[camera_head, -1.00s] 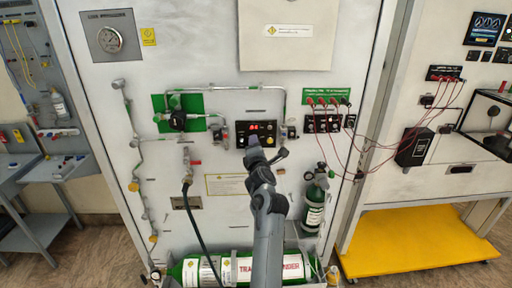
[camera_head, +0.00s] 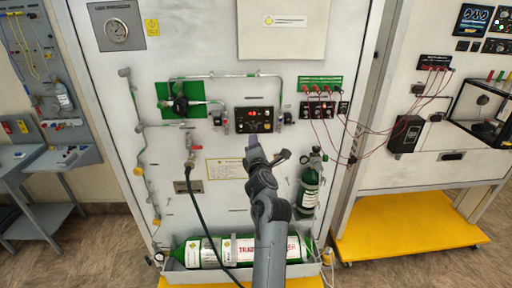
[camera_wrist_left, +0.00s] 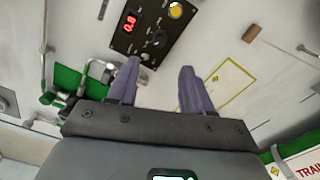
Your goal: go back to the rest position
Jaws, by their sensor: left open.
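My left gripper (camera_head: 252,142) shows in the head view with its arm rising from the bottom middle. It appears just below the black control box (camera_head: 254,120) with a red display on the white trainer panel (camera_head: 225,30). In the left wrist view my left gripper (camera_wrist_left: 159,67) has its two purple fingers spread apart with nothing between them. The black control box (camera_wrist_left: 128,42) with a red 0.8 reading lies beyond the fingers. No second gripper shows in either view.
A green and white cylinder (camera_head: 205,252) lies along the panel's foot, partly hidden by my arm. A small upright cylinder (camera_head: 308,190) stands to the right. A dark hose (camera_head: 202,215) hangs on the left. Red leads (camera_head: 350,135) run to the right bench.

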